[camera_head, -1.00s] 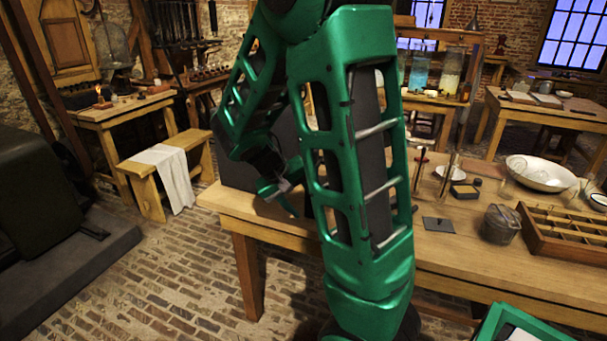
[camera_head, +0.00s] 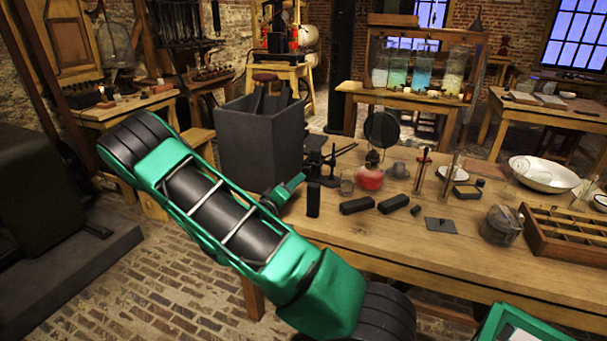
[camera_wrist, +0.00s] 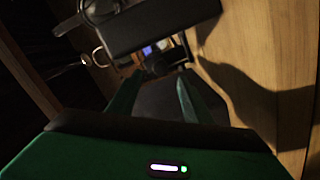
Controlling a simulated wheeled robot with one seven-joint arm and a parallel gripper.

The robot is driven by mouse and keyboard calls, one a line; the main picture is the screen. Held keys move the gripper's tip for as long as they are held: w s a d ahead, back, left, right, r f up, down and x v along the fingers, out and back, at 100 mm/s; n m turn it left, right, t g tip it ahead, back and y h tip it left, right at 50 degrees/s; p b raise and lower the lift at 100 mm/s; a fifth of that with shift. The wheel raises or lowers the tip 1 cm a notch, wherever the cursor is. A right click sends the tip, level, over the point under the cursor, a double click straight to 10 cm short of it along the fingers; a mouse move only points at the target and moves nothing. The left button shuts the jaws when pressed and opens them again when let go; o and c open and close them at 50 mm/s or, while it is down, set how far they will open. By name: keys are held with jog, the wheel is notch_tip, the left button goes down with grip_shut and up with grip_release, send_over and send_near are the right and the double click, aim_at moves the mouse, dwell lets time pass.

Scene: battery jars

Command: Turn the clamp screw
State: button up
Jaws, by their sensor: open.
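A black clamp-like fitting (camera_head: 322,167) stands at the table's left edge beside the grey box; its screw is too small to pick out in the head view. In the wrist view a dark knob-like part (camera_wrist: 158,64), perhaps the clamp screw, lies just beyond my fingertips, under a dark block (camera_wrist: 155,27). My gripper (camera_head: 297,181) reaches the table's left end from the left. In the wrist view its green fingers are apart, with my gripper (camera_wrist: 160,77) empty between the tips. Whether a finger touches the knob cannot be told.
A tall grey box (camera_head: 260,145) stands behind my gripper. A black upright block (camera_head: 313,200) stands close to its right. Black bars (camera_head: 357,205), a red flask (camera_head: 370,179) and a wooden tray (camera_head: 565,230) lie farther right on the table (camera_head: 470,255).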

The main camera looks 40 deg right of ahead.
aim_at(306, 173)
jog(key=shift+w+d+f+n+t, duration=0.1)
jog(key=shift+d+n+t, duration=0.1)
jog(key=shift+t, duration=0.15)
jog(key=shift+d+f+n+t, duration=0.1)
jog(key=shift+n+t, duration=0.1)
jog(key=shift+t, duration=0.15)
jog(key=shift+w+d, duration=0.1)
jog(key=shift+d, duration=0.05)
jog(key=x, duration=1)
jog(key=shift+d, duration=0.3)
jog(key=c, duration=1.1)
